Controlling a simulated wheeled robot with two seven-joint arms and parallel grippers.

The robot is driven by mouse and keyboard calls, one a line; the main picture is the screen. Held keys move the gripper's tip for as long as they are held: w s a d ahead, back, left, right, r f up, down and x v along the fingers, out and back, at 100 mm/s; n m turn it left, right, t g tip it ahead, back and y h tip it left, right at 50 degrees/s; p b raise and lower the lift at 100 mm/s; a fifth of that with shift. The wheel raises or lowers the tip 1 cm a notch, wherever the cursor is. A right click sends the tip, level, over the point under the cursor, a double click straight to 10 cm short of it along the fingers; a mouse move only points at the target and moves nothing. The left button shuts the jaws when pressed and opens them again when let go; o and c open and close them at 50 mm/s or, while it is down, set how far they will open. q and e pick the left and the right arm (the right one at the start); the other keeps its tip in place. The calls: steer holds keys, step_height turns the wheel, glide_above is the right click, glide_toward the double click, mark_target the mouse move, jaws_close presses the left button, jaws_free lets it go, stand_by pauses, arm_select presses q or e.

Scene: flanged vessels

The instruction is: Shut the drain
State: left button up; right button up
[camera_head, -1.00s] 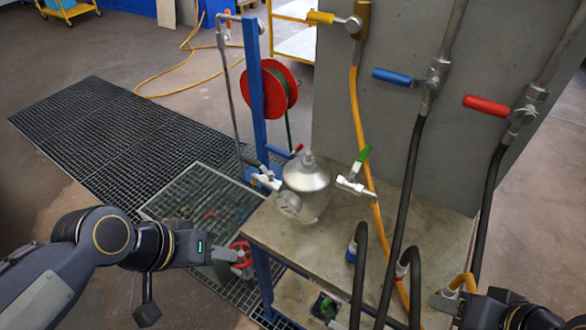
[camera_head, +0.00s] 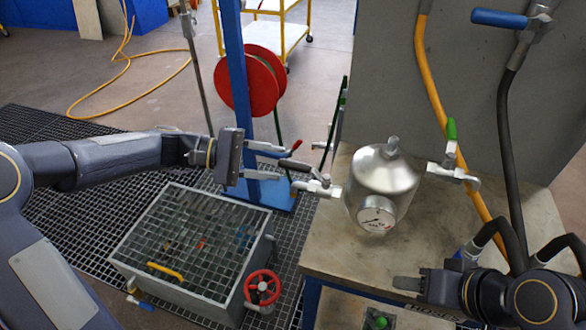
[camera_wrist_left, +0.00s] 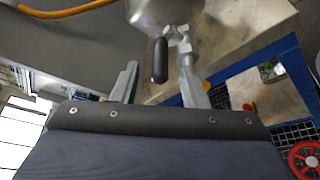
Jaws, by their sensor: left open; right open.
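The silver vessel (camera_head: 382,185) with a round gauge (camera_head: 376,219) stands on the bench. A valve (camera_head: 318,187) on its left side has a black lever handle (camera_head: 293,165); another on its right side has a green handle (camera_head: 451,129). My left gripper (camera_head: 288,165) is open, its fingers on either side of the black handle. In the left wrist view the black handle (camera_wrist_left: 160,61) hangs between the spread fingers (camera_wrist_left: 158,80); I cannot tell whether they touch it. My right gripper (camera_head: 405,285) is open and empty, low over the bench's front.
A grated metal tank (camera_head: 190,293) with a red handwheel (camera_head: 262,287) stands on the floor grating left of the bench (camera_head: 325,245). A blue post (camera_head: 235,70) carries a red hose reel (camera_head: 248,80). Hoses and a blue-handled valve (camera_head: 498,18) are at right.

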mark_target(281, 164)
arm_select(q)
steer(key=x, duration=0.5)
steer(key=shift+d+f, duration=0.1)
jaws_close()
